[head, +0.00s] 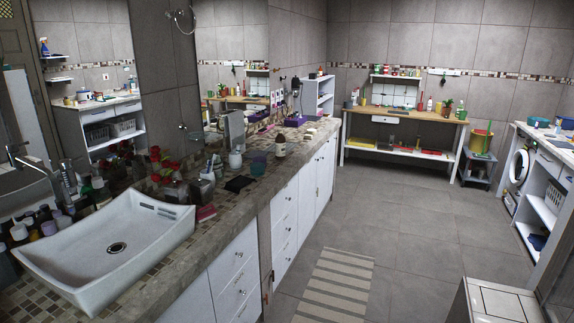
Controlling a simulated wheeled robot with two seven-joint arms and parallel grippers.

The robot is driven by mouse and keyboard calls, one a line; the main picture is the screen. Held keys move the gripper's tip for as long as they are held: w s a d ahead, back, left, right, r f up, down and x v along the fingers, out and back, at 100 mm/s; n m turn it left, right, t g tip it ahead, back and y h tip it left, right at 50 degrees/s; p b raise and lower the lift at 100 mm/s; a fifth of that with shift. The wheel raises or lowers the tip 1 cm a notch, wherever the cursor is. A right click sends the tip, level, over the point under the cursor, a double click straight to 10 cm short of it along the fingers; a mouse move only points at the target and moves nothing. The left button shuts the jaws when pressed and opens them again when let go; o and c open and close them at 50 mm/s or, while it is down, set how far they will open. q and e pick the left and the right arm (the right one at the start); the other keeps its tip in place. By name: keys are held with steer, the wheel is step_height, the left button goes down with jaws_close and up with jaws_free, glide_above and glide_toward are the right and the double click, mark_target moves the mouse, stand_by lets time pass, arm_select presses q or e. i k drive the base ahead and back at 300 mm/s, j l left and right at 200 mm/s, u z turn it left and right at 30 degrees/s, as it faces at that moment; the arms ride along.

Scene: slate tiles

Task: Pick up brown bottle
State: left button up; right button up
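A small brown bottle (280,145) with a pale label stands upright on the long stone counter (238,198), near its front edge and beyond the sink. Nothing touches it that I can make out. Neither of my grippers shows in the head view.
A white basin (110,248) and crowded bottles fill the near counter. A blue-grey cup (258,165), a white jar (235,159) and a dark flat item (239,184) lie nearer than the bottle. Open tiled floor (410,230) with a striped mat (337,283) lies right of the cabinets.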

mark_target(280, 139)
steer(key=i+z, duration=0.35)
steer(key=i, duration=0.5)
steer(key=i+j+z, duration=0.15)
steer(key=i+z, duration=0.2)
steer(key=i, duration=0.5)
steer(key=i+l+u, duration=0.1)
steer(key=i, duration=0.75)
steer(key=i+l+u, duration=0.1)
steer(key=i, duration=0.75)
